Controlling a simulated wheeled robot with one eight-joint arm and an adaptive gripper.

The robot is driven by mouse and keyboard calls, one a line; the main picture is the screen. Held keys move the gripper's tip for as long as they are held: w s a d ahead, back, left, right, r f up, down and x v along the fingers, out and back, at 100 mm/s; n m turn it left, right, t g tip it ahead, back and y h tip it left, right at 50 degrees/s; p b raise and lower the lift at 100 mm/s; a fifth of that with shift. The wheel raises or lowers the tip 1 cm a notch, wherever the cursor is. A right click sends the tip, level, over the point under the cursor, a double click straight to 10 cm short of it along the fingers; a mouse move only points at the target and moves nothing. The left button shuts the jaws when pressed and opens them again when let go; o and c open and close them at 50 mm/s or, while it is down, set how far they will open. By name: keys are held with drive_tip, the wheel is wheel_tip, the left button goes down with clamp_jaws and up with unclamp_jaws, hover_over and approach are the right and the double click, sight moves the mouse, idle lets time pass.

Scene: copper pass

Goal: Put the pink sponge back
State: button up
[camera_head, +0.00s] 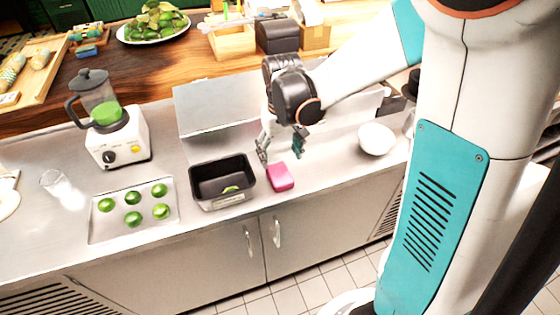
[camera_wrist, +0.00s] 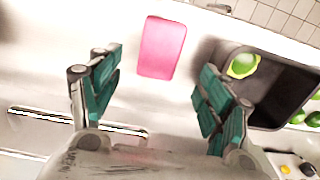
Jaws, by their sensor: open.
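The pink sponge (camera_head: 280,177) lies flat on the steel counter, just right of the black bin and near the counter's front edge. My gripper (camera_head: 280,153) is open and empty, above and just behind the sponge in the head view. In the wrist view the sponge (camera_wrist: 162,47) lies beyond and between the two teal fingertips (camera_wrist: 155,85), with clear counter around it. The fingers do not appear to touch it.
A black bin (camera_head: 205,201) with a lime inside stands left of the sponge. A tray (camera_head: 152,231) of several limes and a blender (camera_head: 118,142) are farther left. A white bowl (camera_head: 377,138) stands to the right. A raised steel ledge (camera_head: 205,105) runs behind.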

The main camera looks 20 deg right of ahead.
drive_tip(key=s+r+t, duration=0.7)
drive_tip(key=s+r, duration=0.7)
drive_tip(key=s, duration=0.1)
drive_tip(key=shift+r, duration=0.3)
drive_tip(key=shift+a, duration=0.1)
drive_tip(key=shift+f+b, duration=0.75)
drive_tip(key=shift+f, duration=0.3)
